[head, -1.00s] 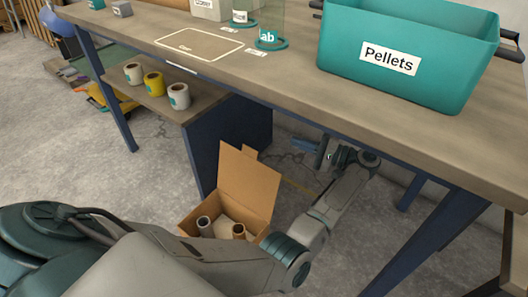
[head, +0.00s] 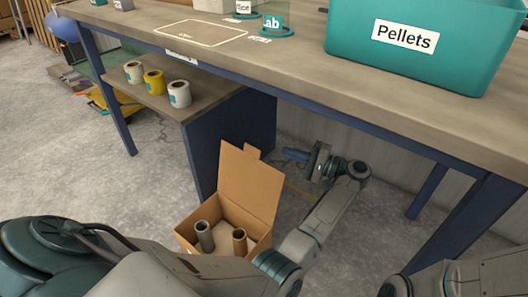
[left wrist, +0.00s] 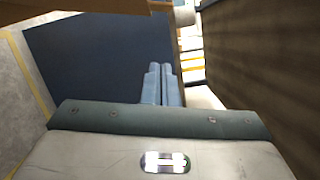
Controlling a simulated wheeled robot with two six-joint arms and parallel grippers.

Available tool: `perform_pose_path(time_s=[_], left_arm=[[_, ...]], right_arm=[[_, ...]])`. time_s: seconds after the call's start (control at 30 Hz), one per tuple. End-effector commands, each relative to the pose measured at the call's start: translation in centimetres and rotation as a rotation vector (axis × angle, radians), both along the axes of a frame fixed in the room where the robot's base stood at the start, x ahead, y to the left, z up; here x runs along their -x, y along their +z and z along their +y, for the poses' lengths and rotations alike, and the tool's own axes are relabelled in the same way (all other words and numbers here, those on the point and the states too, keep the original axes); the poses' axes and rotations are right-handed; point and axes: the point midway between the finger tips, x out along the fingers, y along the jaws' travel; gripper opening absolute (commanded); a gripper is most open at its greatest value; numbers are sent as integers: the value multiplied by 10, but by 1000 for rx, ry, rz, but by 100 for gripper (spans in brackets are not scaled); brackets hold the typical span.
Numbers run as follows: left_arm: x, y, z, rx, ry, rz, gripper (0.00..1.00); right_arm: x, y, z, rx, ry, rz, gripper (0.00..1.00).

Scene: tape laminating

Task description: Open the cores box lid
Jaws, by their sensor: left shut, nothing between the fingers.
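The cores box (head: 213,243) is a brown cardboard box on the floor beside the workbench. Its lid (head: 250,183) stands open, raised at the back and leaning slightly. A grey core (head: 204,236) and a brown core (head: 240,241) stand inside; my left arm hides the box's front right part. My left gripper (head: 294,155) is shut and empty, behind and to the right of the lid and apart from it, under the bench. Its closed blue fingers show in the left wrist view (left wrist: 163,84). My right gripper is outside both views.
The workbench (head: 300,70) spans above, with the teal Pellets bin (head: 425,50) on top. Several tape rolls stand on its lower shelf (head: 205,98), beside a dark blue panel (head: 235,140). A bench leg (head: 455,225) stands at right.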

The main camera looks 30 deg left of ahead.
Motion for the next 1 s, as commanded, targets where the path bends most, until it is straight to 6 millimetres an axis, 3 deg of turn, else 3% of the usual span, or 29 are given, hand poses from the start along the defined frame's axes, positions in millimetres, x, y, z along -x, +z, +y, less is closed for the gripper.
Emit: perform_pose_path(time_s=[0.3,0.6,1.0], left_arm=[[13,3,67,-2,0,-2,0],[44,12,66,-1,0,-1,0],[49,15,67,-1,-1,0,0]], right_arm=[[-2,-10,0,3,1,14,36],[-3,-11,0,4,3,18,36],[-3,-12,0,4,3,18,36]])
